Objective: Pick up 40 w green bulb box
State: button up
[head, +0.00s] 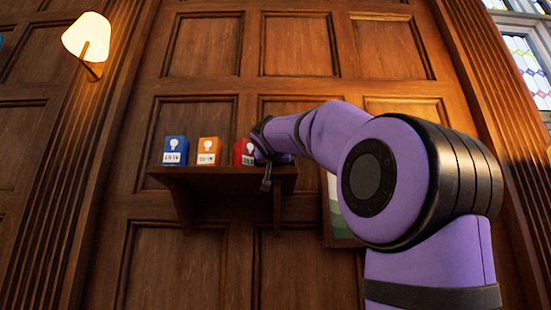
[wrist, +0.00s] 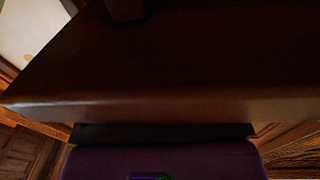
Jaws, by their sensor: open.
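No green bulb box shows in either view; my arm and hand cover the right part of the shelf in the head view. A dark wooden wall shelf (head: 215,172) holds a blue bulb box (head: 175,150), an orange bulb box (head: 208,150) and a red bulb box (head: 243,151) in a row. My gripper (head: 266,172) is at the shelf's right end, in front of and partly covering the red box. Its fingers are open, with nothing seen between them. In the wrist view the shelf (wrist: 170,75) fills most of the picture, close by, and no box shows.
A framed picture (head: 337,215) hangs below right of the shelf, partly behind my arm; its corner appears in the wrist view (wrist: 30,30). A lit wall lamp (head: 88,40) is at upper left. The panelled wall (head: 200,60) above the boxes is clear.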

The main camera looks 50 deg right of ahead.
jog(key=x, duration=0.2)
jog(key=shift+w+d, duration=0.2)
jog(key=shift+d, duration=0.1)
jog(key=c, duration=1)
